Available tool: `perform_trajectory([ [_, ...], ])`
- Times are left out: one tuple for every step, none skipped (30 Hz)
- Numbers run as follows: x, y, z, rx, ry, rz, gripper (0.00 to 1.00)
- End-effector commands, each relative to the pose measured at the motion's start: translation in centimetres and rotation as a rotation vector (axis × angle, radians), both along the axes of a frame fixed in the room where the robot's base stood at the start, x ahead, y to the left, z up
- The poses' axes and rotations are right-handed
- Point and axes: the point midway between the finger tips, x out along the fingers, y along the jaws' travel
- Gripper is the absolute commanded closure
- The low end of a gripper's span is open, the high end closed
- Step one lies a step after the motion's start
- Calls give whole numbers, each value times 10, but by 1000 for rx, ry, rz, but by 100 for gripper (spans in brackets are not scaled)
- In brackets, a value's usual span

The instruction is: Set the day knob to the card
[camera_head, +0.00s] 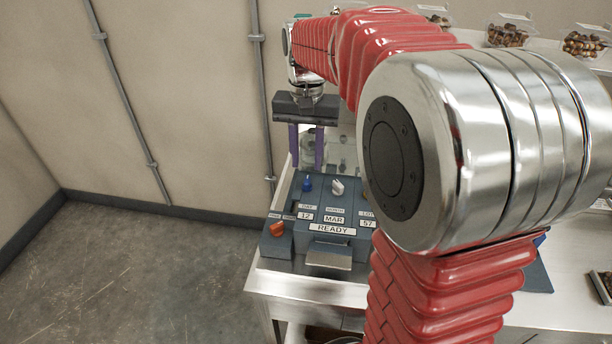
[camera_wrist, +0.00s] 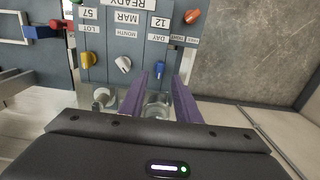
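The dark blue-grey panel (camera_head: 297,246) has a small blue knob (camera_head: 307,184) above its DAY window (camera_head: 306,216), which reads 12. A white knob (camera_head: 337,187) sits beside it, above the MONTH window reading MAR. The blue knob also shows in the wrist view (camera_wrist: 160,68), where the panel appears upside down. My gripper (camera_head: 306,168) points down over the panel, its two purple fingers apart with nothing held. In the wrist view the blue knob shows in the gap between the fingertips (camera_wrist: 162,76); contact is not visible. I cannot make out a card in either view.
A yellow knob (camera_wrist: 88,60) is by the LOT window, which reads 57. An orange knob (camera_head: 277,229) is at the panel's left front. A READY display (camera_head: 331,229) is lit below the windows. Clear trays of brown pieces (camera_head: 507,35) stand at the back right.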

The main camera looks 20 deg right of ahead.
Motion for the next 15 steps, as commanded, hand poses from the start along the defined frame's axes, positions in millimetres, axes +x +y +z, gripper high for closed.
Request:
perform_trajectory([
  [-1, 0, -9, 1, 3, 0, 70],
  [-1, 0, -13, 0, 2, 0, 70],
  [-1, 0, -20, 1, 3, 0, 70],
  [-1, 0, -24, 0, 2, 0, 70],
  [-1, 0, -29, 1, 3, 0, 70],
  [-1, 0, -35, 0, 2, 0, 70],
  [-1, 0, -39, 1, 3, 0, 70],
  [-1, 0, -43, 1, 3, 0, 70],
  [0, 0, -48, 0, 2, 0, 70],
  [0, 0, -51, 0, 2, 0, 70],
  [-1, 0, -53, 0, 2, 0, 70],
  [0, 0, -56, 0, 2, 0, 70],
  [0, 0, -58, 1, 1, 0, 70],
  [0, 0, -60, 0, 0, 0, 70],
  [0, 0, -61, 0, 0, 0, 70],
])
